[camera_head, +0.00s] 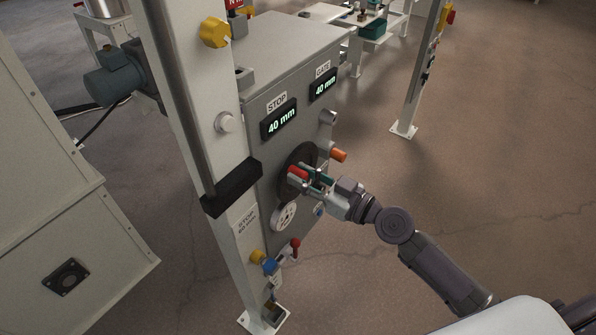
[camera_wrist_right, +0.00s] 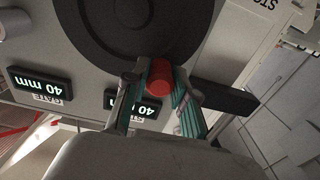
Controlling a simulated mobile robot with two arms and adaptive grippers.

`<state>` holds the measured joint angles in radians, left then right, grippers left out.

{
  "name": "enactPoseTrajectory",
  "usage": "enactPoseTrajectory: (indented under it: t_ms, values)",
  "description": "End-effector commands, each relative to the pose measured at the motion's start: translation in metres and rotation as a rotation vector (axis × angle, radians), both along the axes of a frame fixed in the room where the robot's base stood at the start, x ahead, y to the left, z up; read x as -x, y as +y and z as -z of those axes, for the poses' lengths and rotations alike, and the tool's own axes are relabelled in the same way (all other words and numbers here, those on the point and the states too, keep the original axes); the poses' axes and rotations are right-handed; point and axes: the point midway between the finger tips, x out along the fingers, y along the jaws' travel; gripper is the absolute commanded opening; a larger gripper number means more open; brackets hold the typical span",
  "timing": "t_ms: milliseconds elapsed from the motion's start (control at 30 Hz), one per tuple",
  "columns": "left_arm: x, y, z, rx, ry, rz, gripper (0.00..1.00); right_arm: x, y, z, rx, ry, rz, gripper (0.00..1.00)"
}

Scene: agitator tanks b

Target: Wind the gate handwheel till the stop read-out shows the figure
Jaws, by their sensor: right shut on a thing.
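The gate handwheel (camera_head: 286,163) is a dark disc on the front of a grey cabinet. It also shows in the right wrist view (camera_wrist_right: 125,30). Its red handle knob (camera_head: 298,173) sits between the fingers of my right gripper (camera_head: 312,178), which is shut on it. The wrist view shows the red knob (camera_wrist_right: 159,78) between the two fingertips. The stop read-out (camera_head: 281,121) shows 40 mm. The gate read-out (camera_head: 325,86) also shows 40 mm. A small plate (camera_head: 245,222) on the post seems to read STOP 60 mm. My left gripper is out of view.
A white post with a black block (camera_head: 231,188) stands left of the wheel. An orange knob (camera_head: 339,155) sticks out right of the wheel. A round dial (camera_head: 284,217) and a red-handled valve (camera_head: 295,244) are below. The floor at right is open.

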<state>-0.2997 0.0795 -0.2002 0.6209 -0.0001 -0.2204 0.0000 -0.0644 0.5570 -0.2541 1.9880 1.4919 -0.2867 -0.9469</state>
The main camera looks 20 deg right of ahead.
Motion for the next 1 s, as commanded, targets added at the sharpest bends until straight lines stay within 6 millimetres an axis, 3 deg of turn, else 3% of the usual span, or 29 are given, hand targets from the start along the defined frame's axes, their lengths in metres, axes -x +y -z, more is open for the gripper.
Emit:
enactPoseTrajectory:
  t_ms: [233, 600, 1000]
  values:
    - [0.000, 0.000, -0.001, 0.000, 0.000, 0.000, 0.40, -0.002, -0.002, -0.002, -0.031, 0.024, 0.001, 0.00]
    - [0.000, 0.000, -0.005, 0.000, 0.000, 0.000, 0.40, -0.015, -0.019, -0.013, -0.318, 0.248, 0.003, 0.00]
    - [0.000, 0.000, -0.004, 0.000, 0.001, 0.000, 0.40, -0.018, -0.023, -0.013, -0.369, 0.285, 0.003, 0.00]
